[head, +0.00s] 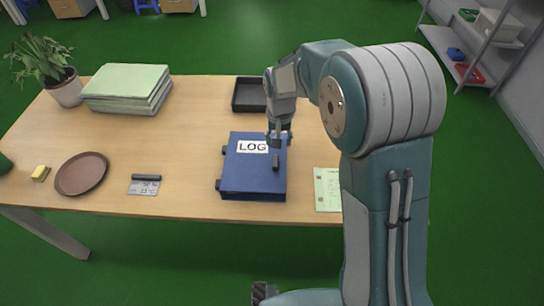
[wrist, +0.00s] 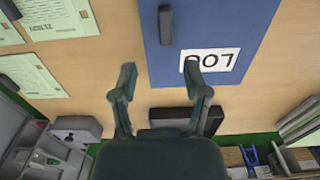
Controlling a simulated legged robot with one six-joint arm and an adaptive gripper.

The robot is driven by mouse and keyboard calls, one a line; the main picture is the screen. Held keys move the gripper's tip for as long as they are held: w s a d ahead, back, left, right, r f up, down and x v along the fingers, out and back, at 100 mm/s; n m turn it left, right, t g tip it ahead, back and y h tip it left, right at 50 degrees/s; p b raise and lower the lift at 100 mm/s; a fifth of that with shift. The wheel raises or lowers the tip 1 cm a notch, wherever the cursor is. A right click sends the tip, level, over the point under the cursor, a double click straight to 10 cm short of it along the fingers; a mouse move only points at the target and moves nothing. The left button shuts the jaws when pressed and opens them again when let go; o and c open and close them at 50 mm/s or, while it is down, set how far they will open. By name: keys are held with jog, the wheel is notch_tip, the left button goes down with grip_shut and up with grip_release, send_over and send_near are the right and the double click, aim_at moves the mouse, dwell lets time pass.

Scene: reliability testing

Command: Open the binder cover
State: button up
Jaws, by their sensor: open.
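A blue binder (head: 254,180) with a white LOG label (head: 253,146) lies closed on the table. Dark hinge-like pieces sit on its left edge, and a dark tab (head: 277,162) is on the right part of its cover. In the wrist view the binder (wrist: 215,22) appears upside down, with the dark tab (wrist: 165,25) beyond the fingers. My gripper (head: 280,139) is above the binder's far right part, its fingers pointing down. In the wrist view my gripper (wrist: 161,69) is open and empty, with the fingers apart. I cannot tell its exact height above the cover.
A black tray (head: 249,108) stands behind the binder. A printed green sheet (head: 327,190) lies to its right.

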aim_at(274, 160)
jog(key=f, duration=0.3)
jog(key=shift+d+f, duration=0.25)
jog(key=shift+f, duration=0.05)
jog(key=f, duration=0.1)
jog(key=a+f, duration=0.1)
jog(key=f, duration=0.1)
jog(key=a+f, duration=0.1)
jog(key=f, duration=0.1)
jog(key=shift+a+f, duration=0.1)
jog(key=shift+a, duration=0.1)
jog(key=shift+d+f, duration=0.15)
jog(key=shift+f, duration=0.05)
jog(key=shift+d, duration=0.7)
jog(key=shift+a, duration=0.15)
jog(key=c, duration=0.8)
jog(key=shift+a+f, duration=0.1)
jog(key=shift+a, duration=0.2)
grip_shut()
